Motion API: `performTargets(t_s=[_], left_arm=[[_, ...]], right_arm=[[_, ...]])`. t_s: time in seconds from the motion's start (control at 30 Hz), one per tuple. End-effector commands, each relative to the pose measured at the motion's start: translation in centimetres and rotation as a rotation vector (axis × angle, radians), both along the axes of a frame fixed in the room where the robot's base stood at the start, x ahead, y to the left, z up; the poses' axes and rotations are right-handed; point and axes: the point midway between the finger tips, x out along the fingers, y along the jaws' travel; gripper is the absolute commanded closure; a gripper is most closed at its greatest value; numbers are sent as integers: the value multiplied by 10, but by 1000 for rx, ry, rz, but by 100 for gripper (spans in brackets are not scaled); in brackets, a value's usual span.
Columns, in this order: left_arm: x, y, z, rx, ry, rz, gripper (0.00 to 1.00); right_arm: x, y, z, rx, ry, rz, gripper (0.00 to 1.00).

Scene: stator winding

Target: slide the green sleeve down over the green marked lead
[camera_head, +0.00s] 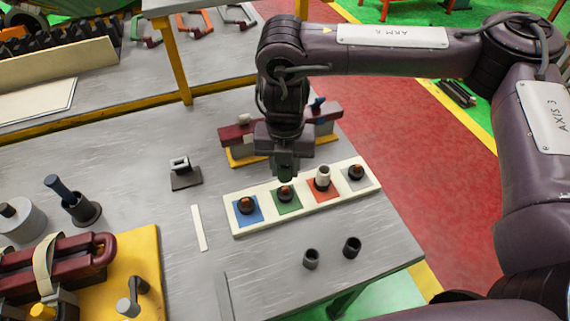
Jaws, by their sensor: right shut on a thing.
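A pale strip (236,220) lies on the bench with blue, green, red and grey squares. A short lead with a brown tip and dark collar stands on each of the blue, green and grey squares. The green marked lead (285,191) is second from the left. My right gripper (286,172) points down just above it, shut on a small dark greenish piece, taken as the green sleeve, mostly hidden by the fingers. Whether it touches the lead tip cannot be told. My left gripper is out of view.
Two dark rings (311,258) (352,247) stand on the bench near its front edge. A dark red block on a yellow base (240,157) is behind the strip. A small grey stand (184,175) and a red clamped assembly (60,268) are to the left.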

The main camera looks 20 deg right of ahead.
Motion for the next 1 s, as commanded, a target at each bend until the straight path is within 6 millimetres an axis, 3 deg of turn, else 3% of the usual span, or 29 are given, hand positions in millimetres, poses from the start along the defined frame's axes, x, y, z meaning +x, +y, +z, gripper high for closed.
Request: performTargets(t_s=[0.4,0.7,1.0], left_arm=[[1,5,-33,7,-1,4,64],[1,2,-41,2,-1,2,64],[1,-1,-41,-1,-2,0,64]], right_arm=[[0,0,-31,0,0,0,92],[0,0,-46,0,0,0,92],[0,0,-48,0,0,0,92]])
